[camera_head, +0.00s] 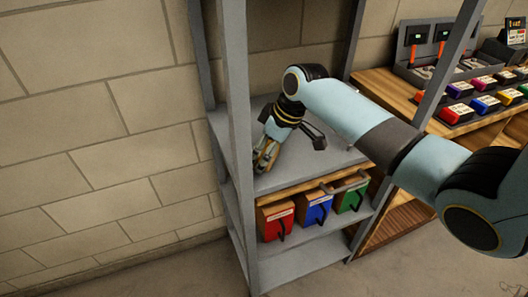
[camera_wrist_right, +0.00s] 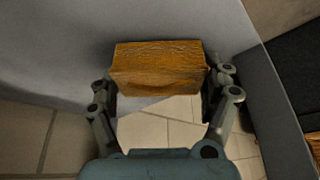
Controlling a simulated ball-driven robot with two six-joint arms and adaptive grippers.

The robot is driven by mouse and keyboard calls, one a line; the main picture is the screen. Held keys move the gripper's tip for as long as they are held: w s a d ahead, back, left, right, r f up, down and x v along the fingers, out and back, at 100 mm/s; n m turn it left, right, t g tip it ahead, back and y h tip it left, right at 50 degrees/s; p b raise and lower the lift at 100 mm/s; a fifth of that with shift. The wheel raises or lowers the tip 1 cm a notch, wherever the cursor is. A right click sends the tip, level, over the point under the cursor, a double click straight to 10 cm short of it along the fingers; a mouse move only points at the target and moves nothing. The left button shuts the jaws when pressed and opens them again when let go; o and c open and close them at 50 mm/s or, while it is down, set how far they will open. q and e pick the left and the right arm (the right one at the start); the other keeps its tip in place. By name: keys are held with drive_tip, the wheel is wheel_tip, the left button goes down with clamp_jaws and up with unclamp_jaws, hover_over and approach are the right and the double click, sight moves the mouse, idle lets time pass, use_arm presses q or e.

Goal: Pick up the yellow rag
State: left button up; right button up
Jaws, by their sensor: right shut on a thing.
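The yellow rag (camera_wrist_right: 158,68) is an orange-yellow, textured folded block in the right wrist view. My right gripper (camera_wrist_right: 160,92) is shut on it, with one finger at each of its short sides. In the head view my right gripper (camera_head: 266,152) is over the grey upper shelf (camera_head: 300,168) of a metal rack, pointing down. Only a small yellowish part of the rag shows between its fingers there. I cannot tell whether the rag still touches the shelf. My left gripper is not in view.
Grey rack posts (camera_head: 238,130) stand close around my right gripper. Red (camera_head: 276,220), blue (camera_head: 313,209) and green (camera_head: 350,197) bins sit on the shelf below. A wooden bench (camera_head: 385,88) with several coloured boxes stands at the right. A block wall is at the left.

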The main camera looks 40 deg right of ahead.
drive_tip(key=v, duration=0.4)
drive_tip(key=shift+w+r, duration=0.3)
drive_tip(key=s+d+r, duration=0.4)
drive_tip(key=s+d, duration=0.1)
drive_tip(key=s+d+r, duration=0.2)
drive_tip(key=shift+s+d+r, duration=0.25)
